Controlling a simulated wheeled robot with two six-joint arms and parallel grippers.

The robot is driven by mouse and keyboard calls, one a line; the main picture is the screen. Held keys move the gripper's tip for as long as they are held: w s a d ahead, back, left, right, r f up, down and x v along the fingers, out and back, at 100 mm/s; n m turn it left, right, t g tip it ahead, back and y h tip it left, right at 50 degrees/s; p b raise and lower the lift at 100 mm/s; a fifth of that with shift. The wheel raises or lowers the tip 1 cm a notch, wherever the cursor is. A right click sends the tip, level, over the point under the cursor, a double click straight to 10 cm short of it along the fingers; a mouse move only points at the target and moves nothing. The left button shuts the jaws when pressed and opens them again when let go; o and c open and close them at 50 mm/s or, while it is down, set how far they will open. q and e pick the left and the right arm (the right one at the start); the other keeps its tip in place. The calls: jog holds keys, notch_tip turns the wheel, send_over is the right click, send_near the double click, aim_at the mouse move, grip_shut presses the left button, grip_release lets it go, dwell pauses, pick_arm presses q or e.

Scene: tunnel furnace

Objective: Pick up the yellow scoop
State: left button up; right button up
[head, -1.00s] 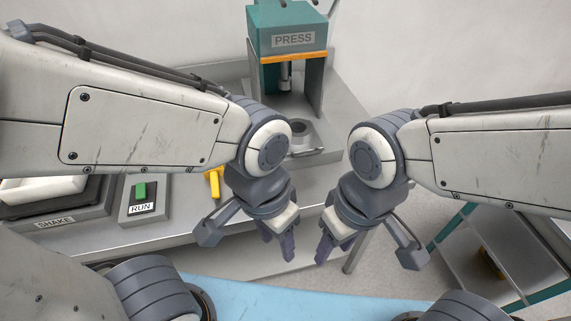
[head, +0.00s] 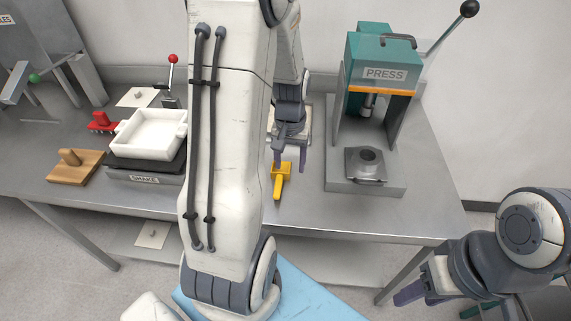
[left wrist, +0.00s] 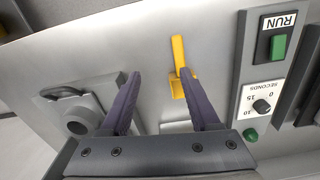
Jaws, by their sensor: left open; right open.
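The yellow scoop (head: 279,186) lies on the grey metal table, handle toward the front edge. My left gripper (head: 289,168) is open above the scoop's back end, its fingers overlapping it in the head view. In the left wrist view the scoop (left wrist: 178,52) shows beyond the fingertips, nearer the right finger, which covers part of it. The left gripper (left wrist: 162,82) holds nothing between its fingers there. I cannot tell the exact height of the fingers above the scoop. My right gripper (head: 420,288) is open and empty, low at the right, off the table's front.
A white tray (head: 150,132) on the shaker, a red-handled tool (head: 102,122) and a wooden block (head: 75,168) are left. The RUN panel (left wrist: 270,50) shows beside the scoop. Table between scoop and press is clear.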

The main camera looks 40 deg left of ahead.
pick_arm(q)
jog(key=a+f+n, duration=0.1)
jog(key=a, duration=0.3)
send_over(278, 186)
jog(key=f, duration=0.4)
jog(key=shift+s+a+f+p, duration=0.1)
jog(key=shift+s+f+p, duration=0.15)
jog(key=shift+f+p, duration=0.15)
jog(key=shift+w+f+p, duration=0.15)
jog(key=shift+f+p, duration=0.2)
jog(key=shift+f, duration=1.1)
jog(key=shift+w+f+p, duration=0.15)
jog(key=shift+f+p, duration=0.15)
jog(key=shift+f, duration=1.1)
grip_shut()
